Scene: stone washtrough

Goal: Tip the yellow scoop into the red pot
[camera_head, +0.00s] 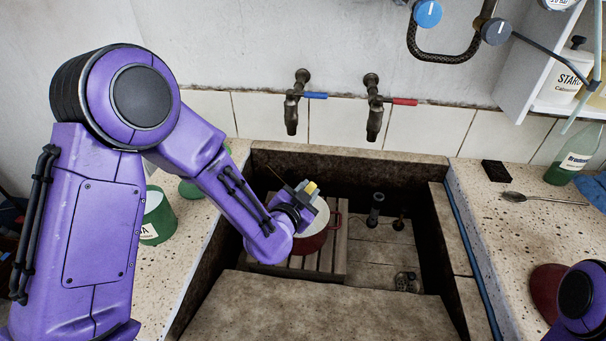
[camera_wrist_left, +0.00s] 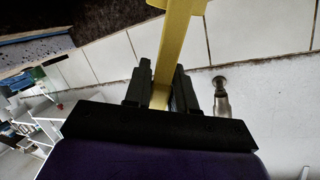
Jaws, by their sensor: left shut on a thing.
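My left gripper (camera_head: 306,194) is over the trough, above the red pot (camera_head: 312,243), and hides part of it. It is shut on the yellow scoop (camera_head: 312,187), of which only a small yellow piece shows in the head view. In the left wrist view the scoop's yellow handle (camera_wrist_left: 173,50) runs up between the two dark fingers (camera_wrist_left: 162,88) and its far end is cut off by the top edge. The pot has a pale inside and stands on a slatted wooden rack (camera_head: 340,262) in the trough. I cannot tell what the scoop holds. My right gripper is out of view.
Two wall taps (camera_head: 292,115) (camera_head: 374,118) hang behind the trough. A green tin (camera_head: 158,218) stands on the left ledge. The right ledge holds a spoon (camera_head: 530,197), a dark block (camera_head: 496,171), a green bottle (camera_head: 572,158) and a dark red object (camera_head: 546,288).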

